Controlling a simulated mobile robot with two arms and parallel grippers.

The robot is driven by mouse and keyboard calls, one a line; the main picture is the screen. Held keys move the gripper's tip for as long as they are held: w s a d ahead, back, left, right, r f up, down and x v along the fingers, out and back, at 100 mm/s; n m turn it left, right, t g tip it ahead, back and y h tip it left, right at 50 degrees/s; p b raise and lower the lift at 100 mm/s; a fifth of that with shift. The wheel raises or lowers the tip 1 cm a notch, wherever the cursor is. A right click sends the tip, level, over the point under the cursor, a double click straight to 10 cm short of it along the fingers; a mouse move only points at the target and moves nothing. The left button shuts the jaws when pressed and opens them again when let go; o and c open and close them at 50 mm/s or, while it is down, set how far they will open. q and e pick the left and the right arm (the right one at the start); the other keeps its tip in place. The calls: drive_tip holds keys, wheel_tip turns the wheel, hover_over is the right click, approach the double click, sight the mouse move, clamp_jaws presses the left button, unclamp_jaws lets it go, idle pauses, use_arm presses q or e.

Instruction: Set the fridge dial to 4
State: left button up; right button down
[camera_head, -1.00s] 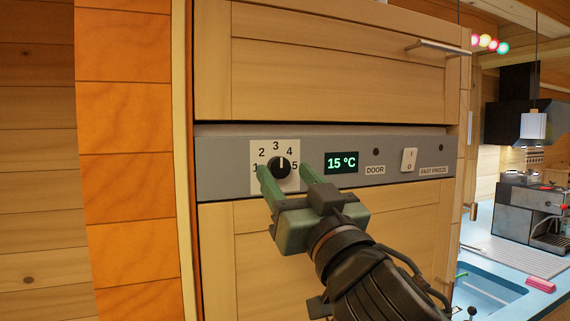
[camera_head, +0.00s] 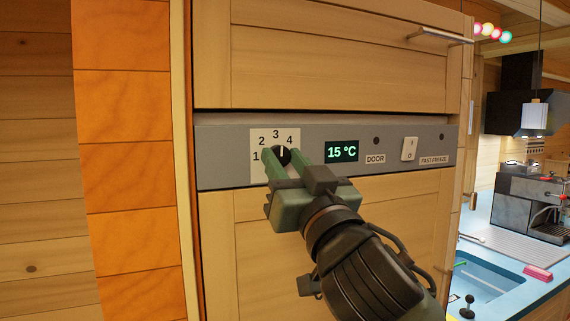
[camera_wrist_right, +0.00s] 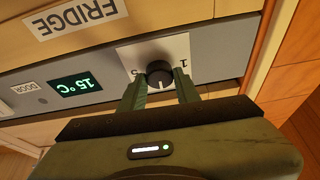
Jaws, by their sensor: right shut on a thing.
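The fridge dial (camera_head: 282,152) is a round black knob on a white plate numbered 1 to 5, set in a grey control strip (camera_head: 225,160). Its white pointer line stands nearly upright, about between 3 and 4. My right gripper (camera_head: 285,163) has its green fingers on either side of the knob and is shut on it. In the right wrist view the dial (camera_wrist_right: 160,74) sits between the fingertips, upside down. My left gripper is not in view.
On the strip are a display (camera_head: 341,152) reading 15 °C, a DOOR label (camera_head: 375,159) and a white rocker switch (camera_head: 409,149) by FAST FREEZE. Wooden panels lie above and below. A counter with a sink (camera_head: 490,278) and coffee machine (camera_head: 530,205) is at right.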

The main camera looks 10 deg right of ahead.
drive_tip(key=m, duration=0.1)
drive_tip(key=m+h+b, duration=0.1)
drive_tip(key=shift+a+f+m, duration=0.15)
drive_tip(key=shift+f+m, duration=0.05)
drive_tip(key=shift+m, duration=0.2)
drive_tip(key=shift+m+h+b, duration=0.5)
drive_tip(key=shift+m+h, duration=0.1)
drive_tip(key=shift+m, duration=0.6)
drive_tip(key=m+h, duration=0.2)
drive_tip(key=m, duration=0.1)
drive_tip(key=shift+a+r, duration=0.1)
drive_tip(key=shift+r+m+g+h+b, duration=0.1)
drive_tip(key=shift+m+g+h+b, duration=0.4)
drive_tip(key=shift+m, duration=1.1)
drive_tip(key=c, duration=1)
unclamp_jaws()
